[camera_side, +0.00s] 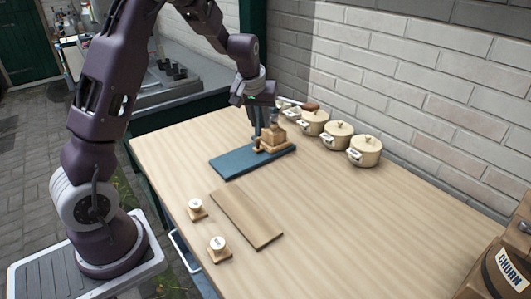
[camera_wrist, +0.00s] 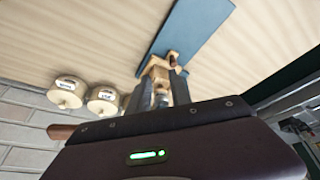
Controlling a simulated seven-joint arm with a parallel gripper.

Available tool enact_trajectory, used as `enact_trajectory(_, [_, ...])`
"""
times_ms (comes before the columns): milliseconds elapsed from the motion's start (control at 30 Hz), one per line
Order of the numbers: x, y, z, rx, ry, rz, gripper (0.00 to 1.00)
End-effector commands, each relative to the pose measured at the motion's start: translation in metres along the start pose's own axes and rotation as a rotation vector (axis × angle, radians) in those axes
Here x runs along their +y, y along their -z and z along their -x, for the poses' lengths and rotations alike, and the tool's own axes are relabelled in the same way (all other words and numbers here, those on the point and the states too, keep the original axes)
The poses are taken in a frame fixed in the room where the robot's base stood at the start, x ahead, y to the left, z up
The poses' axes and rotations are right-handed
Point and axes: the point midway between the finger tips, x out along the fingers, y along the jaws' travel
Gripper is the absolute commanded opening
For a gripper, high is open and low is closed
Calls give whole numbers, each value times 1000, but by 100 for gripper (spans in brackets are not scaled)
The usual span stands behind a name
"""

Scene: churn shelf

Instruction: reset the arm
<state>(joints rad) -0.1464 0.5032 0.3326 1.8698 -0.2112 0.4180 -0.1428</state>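My gripper (camera_side: 266,137) is low over the far right part of a blue board (camera_side: 228,163) on the table. Its fingers stand apart at a small stepped wooden piece (camera_side: 275,146) on that board. In the wrist view my gripper (camera_wrist: 162,92) has the wooden piece (camera_wrist: 158,70) between and beyond its fingertips, with the blue board (camera_wrist: 192,30) behind it. Whether the fingers press on the piece or only stand around it cannot be told.
Several cream lidded pots (camera_side: 338,135) line the brick wall, close to my gripper. A wooden handle (camera_side: 311,106) shows behind it. A brown board (camera_side: 246,218) and two small knobbed wooden pieces (camera_side: 196,208) (camera_side: 218,249) lie nearer. A churn (camera_side: 507,270) is front right. The table's middle right is clear.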

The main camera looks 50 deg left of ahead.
Motion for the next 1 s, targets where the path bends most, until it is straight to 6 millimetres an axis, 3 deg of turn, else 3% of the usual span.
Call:
enact_trajectory(33, [12,-13,40,3,-54,-35,25])
enact_trajectory(100, [26,-49,99,-6,-132,-119,25])
enact_trajectory(200, [28,-113,174,-5,-221,-269,25])
enact_trajectory(333, [4,-198,232,27,-276,-469,25])
enact_trajectory(433, [-20,-246,248,55,-278,-585,25])
enact_trajectory(567, [-38,-276,251,81,-267,-661,25])
enact_trajectory(1000, [-42,-281,251,86,-264,-673,25])
